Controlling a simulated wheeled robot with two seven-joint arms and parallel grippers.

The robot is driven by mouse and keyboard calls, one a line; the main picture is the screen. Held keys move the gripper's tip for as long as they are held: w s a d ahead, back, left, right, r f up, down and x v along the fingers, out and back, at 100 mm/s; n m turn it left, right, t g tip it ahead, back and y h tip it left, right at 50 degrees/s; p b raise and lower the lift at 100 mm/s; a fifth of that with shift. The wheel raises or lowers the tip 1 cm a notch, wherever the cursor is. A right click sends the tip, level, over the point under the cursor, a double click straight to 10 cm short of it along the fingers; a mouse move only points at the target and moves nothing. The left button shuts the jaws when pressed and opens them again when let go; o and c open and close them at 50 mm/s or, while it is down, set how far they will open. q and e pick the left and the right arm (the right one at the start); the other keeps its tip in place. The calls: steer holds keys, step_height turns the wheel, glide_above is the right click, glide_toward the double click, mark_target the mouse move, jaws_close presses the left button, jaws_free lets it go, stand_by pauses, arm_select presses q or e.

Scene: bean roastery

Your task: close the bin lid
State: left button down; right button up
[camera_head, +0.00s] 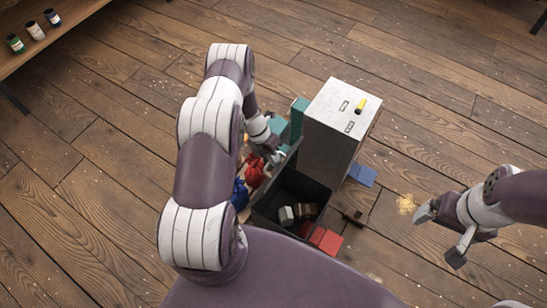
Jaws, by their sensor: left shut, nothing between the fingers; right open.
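The dark bin (318,190) stands open on the floor near my front, and a few small white and brown items lie inside. Its dark lid (277,176) appears raised along the bin's left side. My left arm reaches over from the left. My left gripper (271,153) is shut and empty by the upper part of the lid; whether it touches the lid I cannot tell. My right gripper (441,235) is open and empty, low over the floor well to the right of the bin.
A grey box-shaped stand (330,130) with a yellow piece on top stands right behind the bin. Red (254,172), blue (240,193) and teal (298,117) items crowd the bin's left and back. A red block (327,240) lies in front. Floor farther right is mostly clear.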

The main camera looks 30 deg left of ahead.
arm_select(q)
steer(key=shift+d, duration=0.35)
steer(key=shift+s+d+f+y+p, duration=0.1)
steer(key=shift+d+y+p, duration=0.35)
steer(key=shift+d, duration=0.3)
steer(key=s+d+f+y+b, duration=0.1)
steer(key=d+f+y+b, duration=0.1)
steer(key=d+f+b, duration=0.8)
steer(key=shift+s+d+f, duration=0.15)
steer(key=shift+d+f, duration=2.45)
steer(key=shift+d, duration=0.35)
